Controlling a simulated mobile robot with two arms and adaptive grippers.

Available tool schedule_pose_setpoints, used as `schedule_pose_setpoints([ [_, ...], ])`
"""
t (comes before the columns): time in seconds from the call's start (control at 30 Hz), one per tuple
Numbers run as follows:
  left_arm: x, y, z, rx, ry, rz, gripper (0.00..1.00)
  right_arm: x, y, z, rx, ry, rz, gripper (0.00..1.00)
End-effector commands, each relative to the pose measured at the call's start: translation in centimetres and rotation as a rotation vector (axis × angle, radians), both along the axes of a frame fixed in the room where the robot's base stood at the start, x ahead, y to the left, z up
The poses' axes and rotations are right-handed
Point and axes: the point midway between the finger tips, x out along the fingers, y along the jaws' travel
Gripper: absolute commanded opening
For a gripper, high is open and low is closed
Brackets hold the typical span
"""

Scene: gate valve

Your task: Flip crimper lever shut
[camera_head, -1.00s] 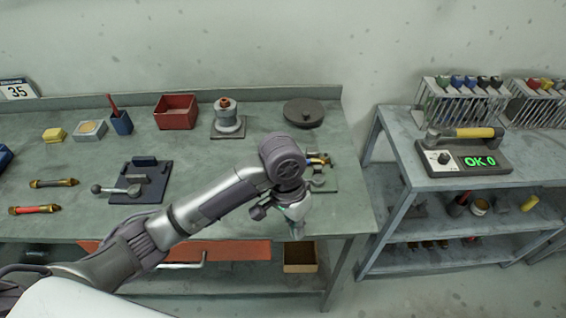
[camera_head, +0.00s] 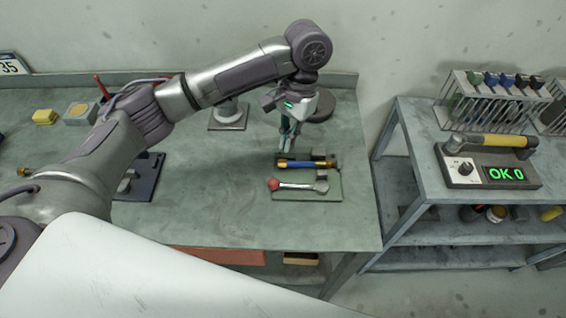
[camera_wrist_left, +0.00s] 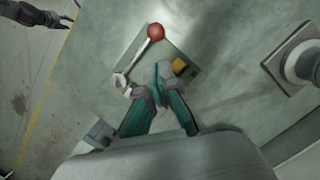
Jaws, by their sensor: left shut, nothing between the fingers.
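What looks like the crimper is on a green base plate (camera_head: 307,197) near the bench's right end. Its metal lever (camera_head: 298,186) has a red ball knob (camera_head: 274,184) at the left and a pivot at the right. A blue tube with brass ends (camera_head: 306,164) lies behind the lever. My left gripper (camera_head: 287,147) is shut and empty, pointing down just behind the tube. In the left wrist view its fingertips (camera_wrist_left: 158,82) overlap the plate and hide part of the tube; the knob (camera_wrist_left: 155,32) and lever (camera_wrist_left: 138,60) stay clear.
A dark blue fixture (camera_head: 146,187) is partly behind my left arm. A round-topped device on a square base (camera_head: 228,120) and a dark disc (camera_head: 318,106) stand farther back. The bench's middle is clear.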

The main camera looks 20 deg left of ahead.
Motion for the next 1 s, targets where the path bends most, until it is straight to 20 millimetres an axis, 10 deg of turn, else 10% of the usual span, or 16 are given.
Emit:
schedule_pose_setpoints([
  [0.4, -1.6, 0.6, -6.1, 0.001, 0.003, 0.0, 0.0, 3.8, 0.6, 1.0, 0.01, -0.059, 0.002, 0.4],
  [1.0, -2.3, 0.8, -9.6, -0.001, -0.001, -0.001, 0.0, 1.8, 0.6, 1.2, 0.008, -0.027, 0.001, 0.4],
])
